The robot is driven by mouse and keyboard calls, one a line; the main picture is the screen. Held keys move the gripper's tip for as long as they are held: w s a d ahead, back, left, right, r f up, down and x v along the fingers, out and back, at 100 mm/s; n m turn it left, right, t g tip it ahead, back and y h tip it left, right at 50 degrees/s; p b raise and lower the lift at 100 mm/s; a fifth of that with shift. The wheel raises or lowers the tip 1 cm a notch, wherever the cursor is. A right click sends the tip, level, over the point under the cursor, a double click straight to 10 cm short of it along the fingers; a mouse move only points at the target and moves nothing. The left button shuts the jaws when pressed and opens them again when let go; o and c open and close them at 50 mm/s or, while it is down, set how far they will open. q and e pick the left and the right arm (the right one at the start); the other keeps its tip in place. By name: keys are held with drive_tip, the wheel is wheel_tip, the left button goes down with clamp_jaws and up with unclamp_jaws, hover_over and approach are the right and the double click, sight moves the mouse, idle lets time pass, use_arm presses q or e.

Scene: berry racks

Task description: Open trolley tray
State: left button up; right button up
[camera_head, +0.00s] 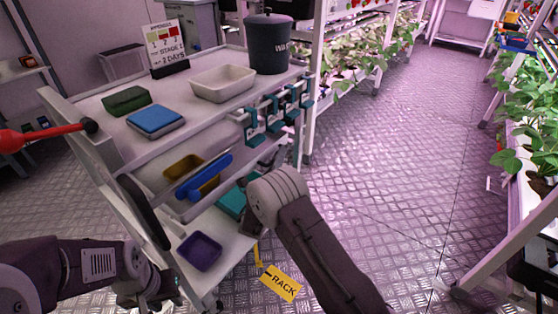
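The trolley (68,112) is a pale multi-level cart at the left and centre. Below its top is a trolley tray with a blue bar handle (205,178) on its front. A yellow container (184,167) shows behind the handle. How far the tray is pulled out is hard to tell. My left arm (70,264) comes in low at the left, by the trolley's lower corner. My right arm (315,245) rises from the bottom, its bent joint right of the handle. Neither gripper's fingertips show, and no contact with the handle is visible.
On top are a green pouch (126,101), blue box (156,119), white bin (222,83), dark bucket (269,42) and sign (166,46). Teal clamps (272,115) hang at the side. A purple bin (199,251) sits low. A yellow RACK tag (281,284) hangs nearby. Floor at right is clear.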

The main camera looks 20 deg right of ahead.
clamp_jaws()
idle(1.4)
